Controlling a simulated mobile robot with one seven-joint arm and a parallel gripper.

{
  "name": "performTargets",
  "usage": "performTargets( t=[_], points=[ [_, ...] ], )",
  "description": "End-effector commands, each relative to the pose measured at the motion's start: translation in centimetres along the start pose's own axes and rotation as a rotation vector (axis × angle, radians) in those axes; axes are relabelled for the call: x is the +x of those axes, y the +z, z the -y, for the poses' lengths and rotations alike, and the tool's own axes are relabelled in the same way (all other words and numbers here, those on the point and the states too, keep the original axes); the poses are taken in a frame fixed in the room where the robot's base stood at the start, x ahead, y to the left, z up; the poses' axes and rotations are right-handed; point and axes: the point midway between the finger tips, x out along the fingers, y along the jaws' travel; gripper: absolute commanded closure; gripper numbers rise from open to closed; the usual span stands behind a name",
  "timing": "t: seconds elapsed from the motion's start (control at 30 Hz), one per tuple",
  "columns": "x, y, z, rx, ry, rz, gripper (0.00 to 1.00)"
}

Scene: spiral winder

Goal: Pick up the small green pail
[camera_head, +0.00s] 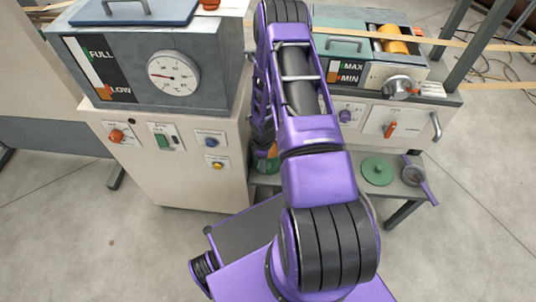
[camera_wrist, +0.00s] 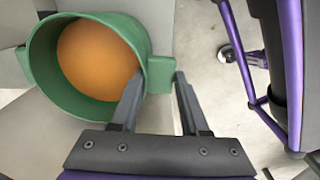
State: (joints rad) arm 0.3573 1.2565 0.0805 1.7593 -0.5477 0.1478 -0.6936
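The small green pail (camera_wrist: 105,104) is at the upper left of the wrist view, seen from above, with a round orange-brown surface inside it. In the head view the pail (camera_head: 262,164) is mostly hidden behind my arm, by the low grey shelf. My gripper (camera_wrist: 160,80) is open at the pail's right side. Its left finger overlaps the pail's opening and its right finger is just outside. The rim and a green side lug lie between the fingertips. Whether either finger touches the pail is unclear. In the head view my gripper is hidden.
A cream cabinet (camera_head: 190,185) with a gauge box stands left of my arm. A machine (camera_head: 375,122) with a red lever stands to the right. Below it, a green round disc (camera_head: 377,171) and a purple-handled pan (camera_head: 413,176) lie on the low shelf.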

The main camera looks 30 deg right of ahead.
Motion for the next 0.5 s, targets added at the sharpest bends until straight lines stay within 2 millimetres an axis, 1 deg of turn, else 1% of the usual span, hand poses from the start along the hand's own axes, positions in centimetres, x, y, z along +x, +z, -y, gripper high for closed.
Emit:
performTargets(
  t=[0.03, 0.2, 0.5],
  points=[
    [-0.01, 0.00, 0.01, 0.000, 0.000, 0.000, 0.70],
    [-0.02, -0.01, 0.01, 0.000, 0.000, 0.000, 1.00],
    [-0.03, -0.01, 0.01, -0.001, 0.000, 0.000, 1.00]
  ],
)
